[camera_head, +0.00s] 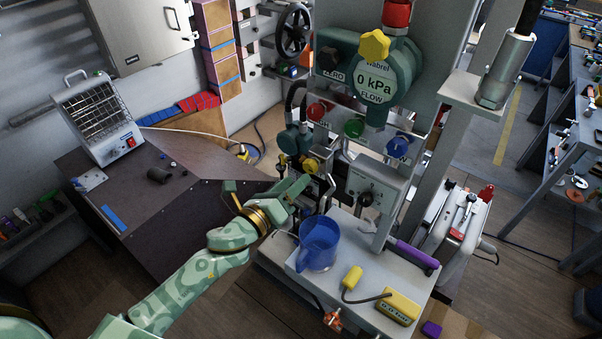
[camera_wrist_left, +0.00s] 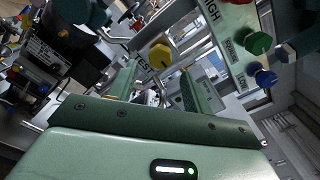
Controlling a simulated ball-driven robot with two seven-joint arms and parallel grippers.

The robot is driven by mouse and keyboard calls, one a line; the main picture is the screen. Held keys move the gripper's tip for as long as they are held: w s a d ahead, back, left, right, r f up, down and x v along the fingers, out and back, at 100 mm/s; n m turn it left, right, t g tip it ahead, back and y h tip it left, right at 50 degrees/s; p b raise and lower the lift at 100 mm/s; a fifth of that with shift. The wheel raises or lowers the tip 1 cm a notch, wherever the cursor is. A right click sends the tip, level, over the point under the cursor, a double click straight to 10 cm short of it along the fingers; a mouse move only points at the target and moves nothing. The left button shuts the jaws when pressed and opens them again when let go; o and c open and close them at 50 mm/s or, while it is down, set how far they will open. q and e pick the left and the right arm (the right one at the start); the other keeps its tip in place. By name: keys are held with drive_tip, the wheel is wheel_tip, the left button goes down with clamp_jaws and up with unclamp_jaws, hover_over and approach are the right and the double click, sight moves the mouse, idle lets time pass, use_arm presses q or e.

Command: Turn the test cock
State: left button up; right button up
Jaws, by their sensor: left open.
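The test cock shows as a yellow knob (camera_wrist_left: 160,56) beside a TEST label in the left wrist view. In the head view it appears to be the small yellow knob (camera_head: 310,165) on the valve rig. My left gripper (camera_head: 304,181) reaches the rig from the lower left and is close to this knob. In the left wrist view the open green fingers (camera_wrist_left: 160,82) stand apart, with the knob just beyond and between their tips. No contact is visible. The far side of the cock is hidden. My right gripper is in neither view.
A gauge (camera_head: 375,83) reading 0 kPa sits above red, green (camera_head: 353,127) and blue (camera_head: 398,146) knobs. A blue jug (camera_head: 318,243) and a yellow handheld device (camera_head: 397,306) stand on the shelf below. A dark bench (camera_head: 170,195) with a heater (camera_head: 98,115) is left.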

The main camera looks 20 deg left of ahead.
sight(308, 169)
use_arm(q)
drive_tip(key=shift+x, duration=2.2)
drive_tip(key=shift+c, duration=0.3)
drive_tip(key=c, duration=0.6)
drive_tip(key=shift+c, duration=0.2)
